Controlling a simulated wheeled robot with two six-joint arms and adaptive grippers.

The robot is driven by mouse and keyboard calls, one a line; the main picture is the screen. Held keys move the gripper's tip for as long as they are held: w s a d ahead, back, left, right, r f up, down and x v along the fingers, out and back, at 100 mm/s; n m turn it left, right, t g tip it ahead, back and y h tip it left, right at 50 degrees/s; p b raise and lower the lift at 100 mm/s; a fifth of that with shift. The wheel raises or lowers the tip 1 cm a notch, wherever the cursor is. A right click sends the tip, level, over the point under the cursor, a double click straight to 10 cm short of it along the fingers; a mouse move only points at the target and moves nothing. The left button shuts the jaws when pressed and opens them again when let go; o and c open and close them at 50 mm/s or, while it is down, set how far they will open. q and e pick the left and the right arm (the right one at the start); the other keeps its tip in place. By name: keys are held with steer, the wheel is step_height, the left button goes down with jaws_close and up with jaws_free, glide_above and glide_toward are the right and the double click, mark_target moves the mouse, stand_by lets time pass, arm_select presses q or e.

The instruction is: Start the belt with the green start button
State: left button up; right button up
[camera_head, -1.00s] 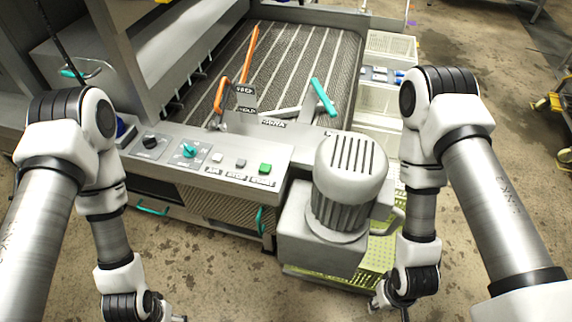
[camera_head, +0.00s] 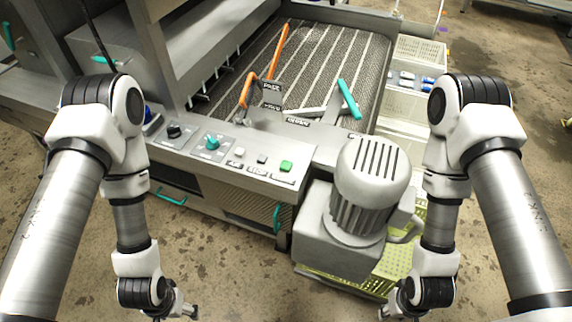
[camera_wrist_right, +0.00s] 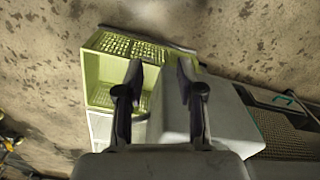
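The green start button (camera_head: 286,166) is a small green square at the right end of the grey control panel (camera_head: 225,172), left of the motor. Nothing covers it in the head view. The conveyor belt (camera_head: 328,62) lies behind the panel. My left gripper (camera_head: 184,309) is low at the bottom of the head view, in front of and below the panel; its fingers are too small to tell their state. My right gripper (camera_wrist_right: 160,95) is open and empty in the right wrist view, with the grey motor housing and a green crate beyond it. Both grippers are well apart from the button.
A large grey motor (camera_head: 366,195) stands right of the button. A yellow-green crate (camera_wrist_right: 100,68) stands below the motor.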

jaws_close()
stand_by(1.0)
